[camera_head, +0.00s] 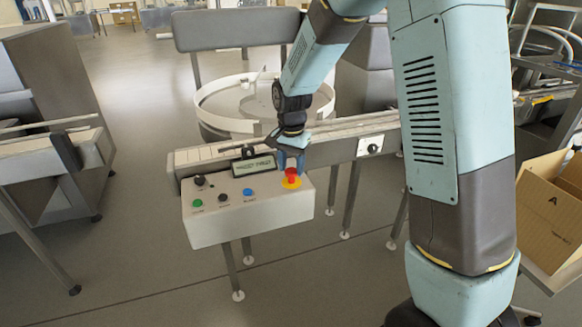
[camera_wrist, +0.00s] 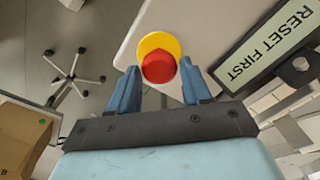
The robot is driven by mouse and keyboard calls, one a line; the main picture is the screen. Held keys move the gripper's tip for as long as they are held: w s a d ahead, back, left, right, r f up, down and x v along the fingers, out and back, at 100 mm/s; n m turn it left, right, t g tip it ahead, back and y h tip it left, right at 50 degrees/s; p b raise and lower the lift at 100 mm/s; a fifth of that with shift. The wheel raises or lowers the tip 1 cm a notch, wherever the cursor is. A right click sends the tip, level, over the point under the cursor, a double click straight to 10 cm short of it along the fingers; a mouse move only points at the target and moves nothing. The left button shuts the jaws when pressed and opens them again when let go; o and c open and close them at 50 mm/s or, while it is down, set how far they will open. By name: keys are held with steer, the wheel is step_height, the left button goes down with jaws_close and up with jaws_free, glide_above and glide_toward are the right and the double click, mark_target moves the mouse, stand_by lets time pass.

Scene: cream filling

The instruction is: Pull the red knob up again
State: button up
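The red knob (camera_head: 291,174) sits on a yellow disc (camera_head: 291,183) at the right end of a white control box. In the wrist view the red knob (camera_wrist: 159,67) shows in front of the yellow disc (camera_wrist: 157,44), between the fingertips. My gripper (camera_head: 290,160) is right above the knob, pointing down. In the wrist view my gripper (camera_wrist: 157,75) has its two blue fingers spread, one on each side of the knob. A gap shows beside the right finger; I cannot tell whether either finger touches the knob.
The white control box (camera_head: 250,222) also carries green, blue and black controls. A "RESET FIRST" sign (camera_head: 254,165) stands behind it, near my gripper. A conveyor (camera_head: 340,146) runs behind the box. A cardboard box (camera_head: 550,215) stands at the right. The floor in front is clear.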

mark_target(294, 171)
steer(key=o, duration=0.3)
steer(key=shift+o, duration=0.2)
step_height(294, 171, up, 14)
steer(key=shift+f, duration=0.2)
stand_by(0.4)
steer(key=s+d+r+n+t, duration=0.3)
steer(key=s+d+r, duration=0.6)
steer(key=s+d, duration=0.3)
steer(key=s+d+n+t, duration=0.1)
steer(key=s+d, duration=0.2)
steer(key=s, duration=0.4)
steer(key=s+d+n+t, duration=0.1)
steer(key=s+d, duration=0.2)
steer(key=s, duration=0.4)
steer(key=shift+s+d+f+n+t, duration=0.2)
steer(key=shift+d+n+t, duration=0.1)
steer(key=shift+d+n, duration=0.1)
